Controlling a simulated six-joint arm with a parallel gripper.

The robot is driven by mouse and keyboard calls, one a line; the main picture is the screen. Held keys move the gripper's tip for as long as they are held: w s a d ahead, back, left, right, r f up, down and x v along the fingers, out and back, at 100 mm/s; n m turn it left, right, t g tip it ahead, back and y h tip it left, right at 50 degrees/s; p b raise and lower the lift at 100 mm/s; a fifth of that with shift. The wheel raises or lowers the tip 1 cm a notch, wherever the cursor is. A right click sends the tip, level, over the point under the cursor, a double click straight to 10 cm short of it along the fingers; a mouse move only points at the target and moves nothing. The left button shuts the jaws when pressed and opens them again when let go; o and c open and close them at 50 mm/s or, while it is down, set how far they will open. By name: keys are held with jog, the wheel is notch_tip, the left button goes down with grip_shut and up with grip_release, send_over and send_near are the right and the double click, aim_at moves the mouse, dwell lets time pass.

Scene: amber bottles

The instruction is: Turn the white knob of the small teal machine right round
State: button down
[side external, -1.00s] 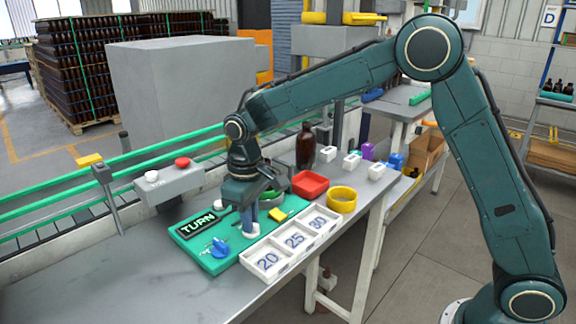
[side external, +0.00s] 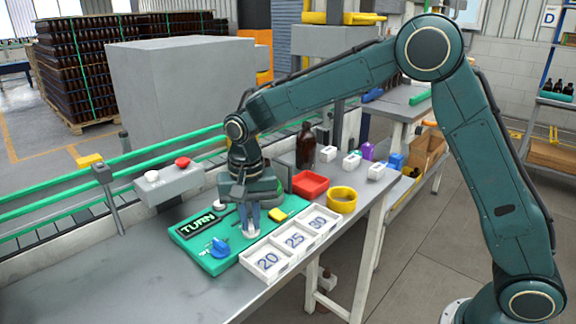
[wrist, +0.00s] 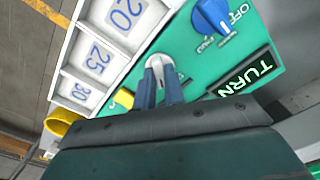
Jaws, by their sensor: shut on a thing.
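The small teal machine (side external: 196,252) is a flat teal panel on the bench with a black TURN sign (side external: 203,223). Its white knob (side external: 251,235) is at the panel's front edge, beside the white numbered tray. My gripper (side external: 250,229) points down over the knob and is shut on it. In the wrist view the two blue-grey fingers (wrist: 160,82) stand on either side of the white knob (wrist: 165,60) and partly cover it. A blue knob (side external: 221,247) with OFF lettering in the wrist view sits apart on the same panel.
The white tray marked 20, 25, 30 (side external: 278,249) lies close along the panel. A brown bottle (side external: 306,149) stands behind. The bench at left is clear.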

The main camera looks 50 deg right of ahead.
aim_at(252, 223)
jog(key=m, duration=0.5)
jog(key=shift+m, duration=0.4)
jog(key=c, duration=1.5)
grip_release()
jog(key=shift+r, duration=0.15)
notch_tip(252, 223, up, 14)
jog(key=shift+f, duration=0.2)
jog(key=shift+d, duration=0.1)
